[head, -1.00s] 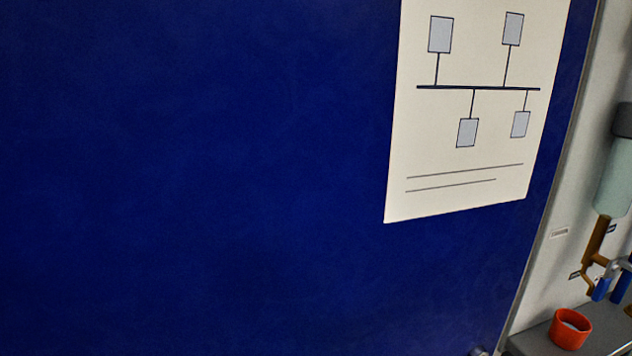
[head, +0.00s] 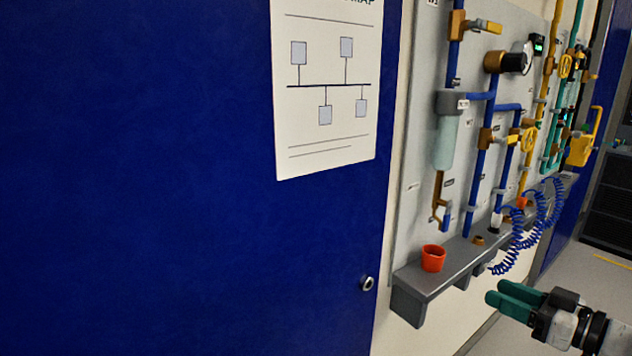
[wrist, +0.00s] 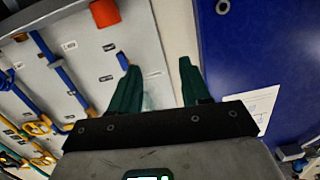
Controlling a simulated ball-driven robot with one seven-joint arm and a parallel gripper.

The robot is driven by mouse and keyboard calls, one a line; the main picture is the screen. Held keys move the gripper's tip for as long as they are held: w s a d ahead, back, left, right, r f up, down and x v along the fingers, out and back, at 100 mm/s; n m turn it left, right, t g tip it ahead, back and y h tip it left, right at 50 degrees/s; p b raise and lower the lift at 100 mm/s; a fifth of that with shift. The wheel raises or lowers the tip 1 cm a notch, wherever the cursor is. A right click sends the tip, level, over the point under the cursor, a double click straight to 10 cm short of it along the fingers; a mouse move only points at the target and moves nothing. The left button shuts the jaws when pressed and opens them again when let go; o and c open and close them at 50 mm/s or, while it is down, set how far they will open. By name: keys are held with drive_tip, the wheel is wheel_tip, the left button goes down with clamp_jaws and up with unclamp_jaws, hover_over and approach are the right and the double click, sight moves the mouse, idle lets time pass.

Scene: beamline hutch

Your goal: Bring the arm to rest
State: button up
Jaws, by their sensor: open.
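My gripper (head: 513,298) shows at the lower right of the head view, with two green fingers pointing left. It is in front of and below the grey shelf (head: 425,285) on the wall. In the wrist view my gripper (wrist: 157,82) has its two green fingers spread apart, with nothing between them. Beyond the fingers are the pale wall and the blue panel (wrist: 265,50). No held object shows.
The blue panel (head: 150,180) with a white diagram sheet (head: 325,120) fills the left. An orange cup (head: 433,258) stands on the shelf. Blue and yellow pipes, valves and a coiled blue hose (head: 535,225) are on the grey board. Open floor (head: 590,275) lies at right.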

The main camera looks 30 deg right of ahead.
drive_tip(key=w+a+f+m+g+y+p, duration=0.15)
drive_tip(key=a+f+g, duration=0.65)
drive_tip(key=a+f, duration=0.8)
drive_tip(key=s+a+f+g+h, duration=0.1)
drive_tip(key=s+a+f+g, duration=0.3)
drive_tip(key=s, duration=0.3)
drive_tip(key=s+a+f+g+h+p, duration=0.1)
drive_tip(key=s+a+f+g+h, duration=0.1)
drive_tip(key=s+a+f, duration=0.4)
drive_tip(key=shift+s+n+g+p, duration=0.3)
drive_tip(key=shift+s+n+g, duration=0.15)
drive_tip(key=shift+s+g, duration=0.6)
